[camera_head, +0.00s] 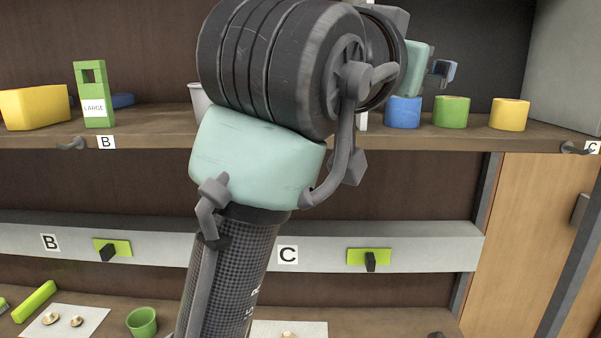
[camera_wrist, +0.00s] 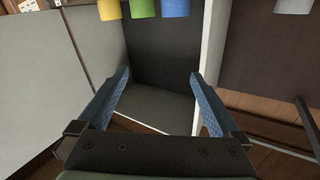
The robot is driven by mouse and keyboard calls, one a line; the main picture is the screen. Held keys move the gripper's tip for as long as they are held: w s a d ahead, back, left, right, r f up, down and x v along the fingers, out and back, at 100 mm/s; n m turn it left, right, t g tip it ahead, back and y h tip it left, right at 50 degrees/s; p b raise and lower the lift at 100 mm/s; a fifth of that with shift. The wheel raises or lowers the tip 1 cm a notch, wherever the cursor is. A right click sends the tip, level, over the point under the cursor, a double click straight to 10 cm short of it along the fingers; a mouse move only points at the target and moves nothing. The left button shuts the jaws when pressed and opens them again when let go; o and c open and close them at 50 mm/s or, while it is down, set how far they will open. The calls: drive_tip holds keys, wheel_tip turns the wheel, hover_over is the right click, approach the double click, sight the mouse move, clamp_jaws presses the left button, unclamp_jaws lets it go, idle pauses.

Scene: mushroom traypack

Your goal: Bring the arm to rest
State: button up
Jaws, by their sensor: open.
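My arm rises through the middle of the head view, bent at its large dark joint, and hides part of the shelf behind it. In the wrist view my gripper (camera_wrist: 160,95) is open, its two blue fingers wide apart with nothing between them. In the head view only a small part of the gripper end (camera_head: 444,70) shows behind the arm, above the upper shelf near the coloured cups. In the wrist view, yellow, green and blue cups show at the top edge, beyond the fingertips.
The upper shelf (camera_head: 400,140) holds a yellow block (camera_head: 35,108), a green LARGE block (camera_head: 93,95), a blue cup (camera_head: 403,112), a green cup (camera_head: 451,112) and a yellow cup (camera_head: 510,114). Below are drawers B and C, mushrooms on a white sheet (camera_head: 88,318) and a green cup (camera_head: 142,322).

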drive_tip(key=s+a+f+n+t+y+b, duration=0.2)
drive_tip(key=s+a+n+t+y+b, duration=0.1)
drive_tip(key=s+a+n+t+y, duration=0.1)
drive_tip(key=s+a+f+n+t+y+b, duration=0.3)
drive_tip(key=s+a+t, duration=0.4)
drive_tip(key=s, duration=0.4)
drive_tip(key=n+t+y, duration=0.1)
drive_tip(key=y, duration=0.1)
drive_tip(key=shift+a+f+y, duration=0.15)
drive_tip(key=shift+f+y, duration=0.15)
